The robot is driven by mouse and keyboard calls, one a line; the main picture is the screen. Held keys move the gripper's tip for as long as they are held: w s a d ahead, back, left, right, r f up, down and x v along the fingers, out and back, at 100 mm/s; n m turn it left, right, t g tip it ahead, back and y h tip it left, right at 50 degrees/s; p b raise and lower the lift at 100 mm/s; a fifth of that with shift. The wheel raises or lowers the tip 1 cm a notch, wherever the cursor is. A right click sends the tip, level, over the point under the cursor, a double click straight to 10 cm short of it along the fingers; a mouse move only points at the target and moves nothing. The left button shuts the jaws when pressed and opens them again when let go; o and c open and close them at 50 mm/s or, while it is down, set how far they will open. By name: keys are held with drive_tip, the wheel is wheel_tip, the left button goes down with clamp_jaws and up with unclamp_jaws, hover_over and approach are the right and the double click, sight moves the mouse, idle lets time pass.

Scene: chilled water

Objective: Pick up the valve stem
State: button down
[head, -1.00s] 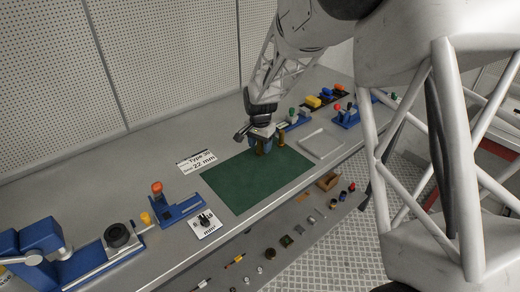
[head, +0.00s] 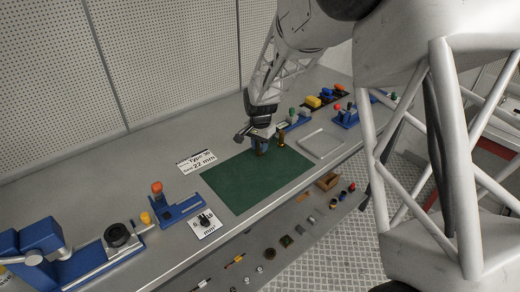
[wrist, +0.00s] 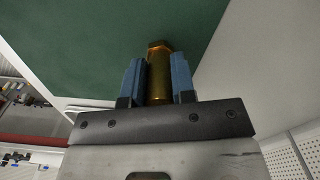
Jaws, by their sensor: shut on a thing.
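A brass-coloured cylindrical part, seemingly the valve stem (wrist: 159,72), sits between the blue fingers of my gripper (wrist: 158,82) in the wrist view. Its wider end points away from the palm. In the head view my gripper (head: 261,148) is over the upper part of the green mat (head: 250,187), shut on this part, which is mostly hidden there. A second brass-coloured part (head: 281,140) stands upright just right of my gripper, near the mat's edge. I cannot tell whether the held part touches the mat.
A shallow grey tray (head: 320,144) lies right of the mat. A white label card (head: 197,162) lies at its left, and blue fixtures (head: 176,210) stand further left. More blue fixtures (head: 346,117) stand at the far right. Most of the mat is clear.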

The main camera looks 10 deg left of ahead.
drive_tip(key=shift+r, duration=0.2)
drive_tip(key=shift+r, duration=0.55)
drive_tip(key=shift+s+d+r, duration=0.1)
drive_tip(key=shift+s+r, duration=0.1)
drive_tip(key=shift+r, duration=0.35)
drive_tip(key=shift+s+d+r, duration=0.1)
drive_tip(key=shift+s+r, duration=0.1)
drive_tip(key=shift+r, duration=0.35)
drive_tip(key=s+d, duration=0.1)
drive_tip(key=s, duration=0.3)
drive_tip(key=s+d+r, duration=0.1)
drive_tip(key=s+d, duration=0.1)
drive_tip(key=s, duration=0.3)
drive_tip(key=s+d, duration=0.2)
drive_tip(key=s, duration=0.3)
drive_tip(key=shift+s+r, duration=0.15)
